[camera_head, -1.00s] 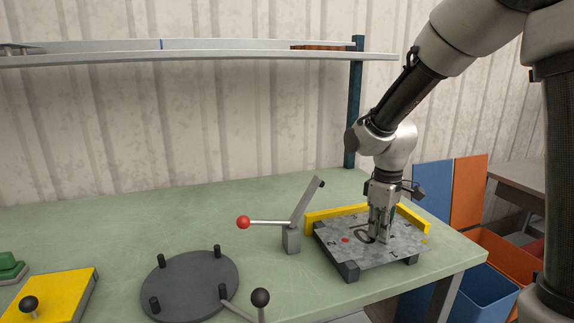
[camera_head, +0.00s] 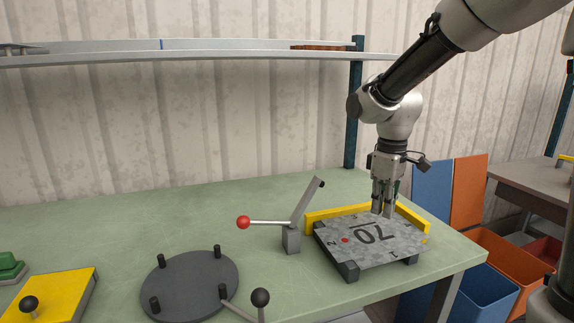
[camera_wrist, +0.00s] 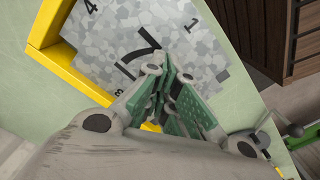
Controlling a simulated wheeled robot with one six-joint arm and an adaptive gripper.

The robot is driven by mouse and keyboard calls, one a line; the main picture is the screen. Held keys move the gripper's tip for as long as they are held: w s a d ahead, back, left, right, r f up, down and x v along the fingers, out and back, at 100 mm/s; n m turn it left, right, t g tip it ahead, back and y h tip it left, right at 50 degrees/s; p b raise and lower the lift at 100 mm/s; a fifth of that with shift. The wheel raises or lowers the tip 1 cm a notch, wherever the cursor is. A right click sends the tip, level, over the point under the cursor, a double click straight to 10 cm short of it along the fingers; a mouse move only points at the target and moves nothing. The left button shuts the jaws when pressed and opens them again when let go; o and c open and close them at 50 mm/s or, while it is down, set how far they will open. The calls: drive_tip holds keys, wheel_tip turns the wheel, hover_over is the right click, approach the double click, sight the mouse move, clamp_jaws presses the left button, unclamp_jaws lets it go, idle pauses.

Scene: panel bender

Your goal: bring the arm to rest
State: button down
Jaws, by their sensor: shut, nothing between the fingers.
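My gripper (camera_head: 383,210) points down above the back part of a grey mottled metal plate (camera_head: 378,247) in the head view. Its fingers are together and hold nothing. In the wrist view the shut fingers (camera_wrist: 172,75) show green pads, and the plate (camera_wrist: 115,40) lies beyond them. Whether the fingertips clear the plate by much is hard to judge.
A lever with a red knob (camera_head: 243,222) stands left of the plate. A dark round turntable (camera_head: 190,287) with pegs and a yellow plate (camera_head: 62,296) lie further left. A shelf (camera_head: 200,57) hangs above. Blue and orange bins (camera_head: 488,293) stand right of the bench.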

drive_tip(key=shift+m, duration=0.4)
drive_tip(key=s, duration=0.1)
drive_tip(key=s+d+m, duration=0.1)
drive_tip(key=s+m, duration=0.1)
drive_tip(key=s, duration=0.1)
drive_tip(key=shift+d+f, duration=0.3)
drive_tip(key=shift+d, duration=0.1)
drive_tip(key=s+d+r+m+t, duration=0.2)
drive_tip(key=s+d+r+m, duration=0.1)
drive_tip(key=s+d, duration=0.3)
drive_tip(key=s+d+r+m+t, duration=0.2)
drive_tip(key=s+d+r, duration=0.3)
drive_tip(key=s, duration=0.4)
drive_tip(key=shift+s+d+r+m, duration=0.15)
drive_tip(key=shift+s+d+m, duration=0.15)
drive_tip(key=shift+m, duration=0.6)
